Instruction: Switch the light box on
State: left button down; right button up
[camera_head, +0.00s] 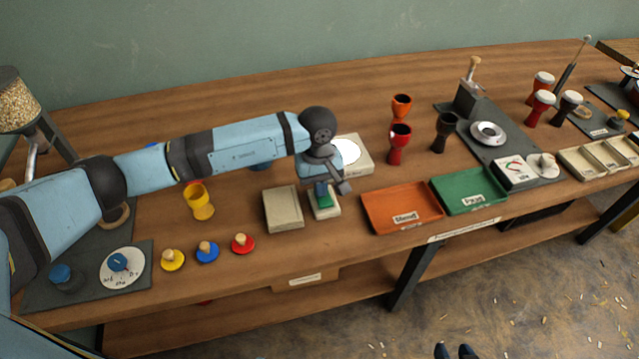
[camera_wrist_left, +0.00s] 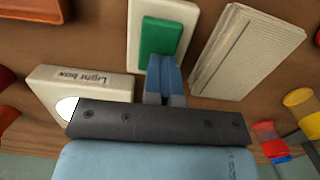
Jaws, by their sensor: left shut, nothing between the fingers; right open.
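The light box (camera_head: 361,165) is a cream box with a bright white round top, partly behind my left gripper. Its label reads "Light box" in the left wrist view (camera_wrist_left: 88,78). I cannot tell whether it is lit. My right gripper is out of view.
A ribbed cream block (camera_head: 283,210) stands just left of the switch. An orange tray (camera_head: 402,208) and a green tray (camera_head: 469,191) lie to the right. Red and orange goblets (camera_head: 399,148) stand behind. Yellow, blue and red knobbed discs (camera_head: 207,252) lie left near the front edge.

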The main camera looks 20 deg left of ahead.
pick_arm(q)
jog(key=shift+s+d+f, duration=0.4)
jog(key=shift+s, duration=0.25)
jog(key=shift+w+r, duration=0.1)
jog(key=shift+r, duration=0.15)
notch_tip(320, 180, up, 14)
jog(key=w+a, duration=0.1)
jog(key=w, duration=0.1)
jog(key=shift+a+p, duration=0.15)
jog(key=shift+p, duration=0.3)
pick_arm(e)
jog(key=shift+s+a+r, duration=0.15)
jog(key=shift+s+r, duration=0.05)
jog(key=shift+s, duration=0.1)
pick_arm(q)
jog(key=shift+r, duration=0.15)
jog(key=shift+s, duration=0.1)
